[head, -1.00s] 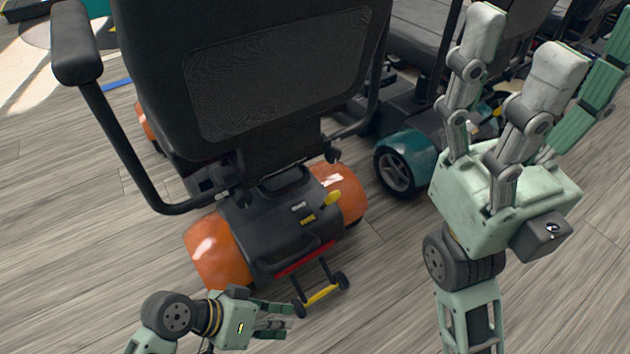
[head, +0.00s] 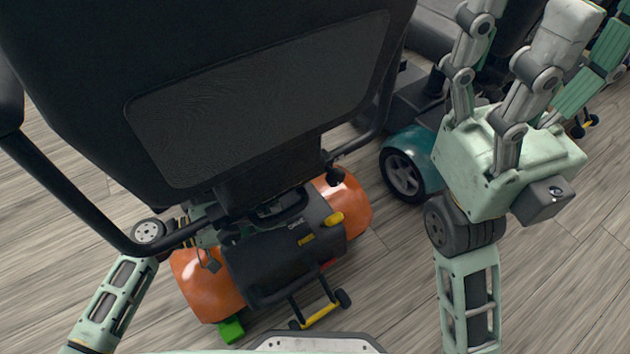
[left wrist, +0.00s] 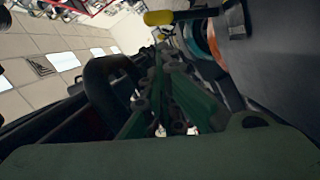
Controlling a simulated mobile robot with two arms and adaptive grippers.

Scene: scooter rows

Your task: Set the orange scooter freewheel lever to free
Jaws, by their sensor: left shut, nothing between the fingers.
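The orange scooter's orange rear fender (head: 205,285) and black rear housing (head: 285,262) show below its seat back. The freewheel lever's yellow grip (head: 334,219) sticks out at the housing's right, beside a yellow label (head: 306,240) and a paler one above it. The lever's yellow end is also near the top of the left wrist view (left wrist: 158,18). My left gripper (head: 204,228) is at the housing's left, partly hidden under the seat back. Its fingers (left wrist: 165,75) are shut and empty, apart from the lever. My right gripper (head: 525,45) is raised at upper right, fingers spread.
The large seat back (head: 265,100) and its black armrest tube (head: 75,195) overhang the left arm's area. Small anti-tip wheels with a yellow bar (head: 320,315) stick out behind. A green block (head: 231,330) is by the fender. A teal scooter (head: 412,160) stands right.

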